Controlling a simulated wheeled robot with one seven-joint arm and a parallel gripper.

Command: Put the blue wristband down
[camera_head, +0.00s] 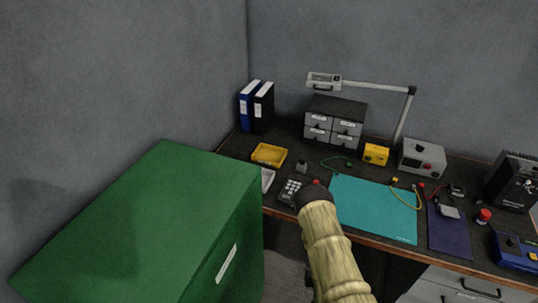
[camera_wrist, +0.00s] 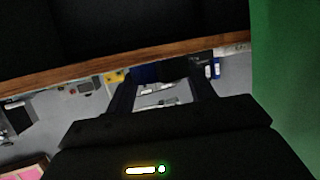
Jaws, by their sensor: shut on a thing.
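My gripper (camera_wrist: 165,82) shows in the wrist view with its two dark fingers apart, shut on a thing. A dark blue patch (camera_wrist: 146,73) lies between the fingertips and fits the blue wristband, but the picture is too dark to make out its shape. In the head view my arm hides the gripper and whatever it holds, at the front edge of the dark bench (camera_head: 283,136). A green cord (camera_head: 338,163) and a yellow cord (camera_head: 406,197) lie on the bench top.
A teal mat (camera_head: 373,207) and a navy mat (camera_head: 448,228) cover the bench's middle and right. A yellow tray (camera_head: 269,155), a keypad device (camera_head: 290,190) and a drawer unit (camera_head: 335,122) stand left and behind. A large green cabinet (camera_head: 150,225) stands close on the left.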

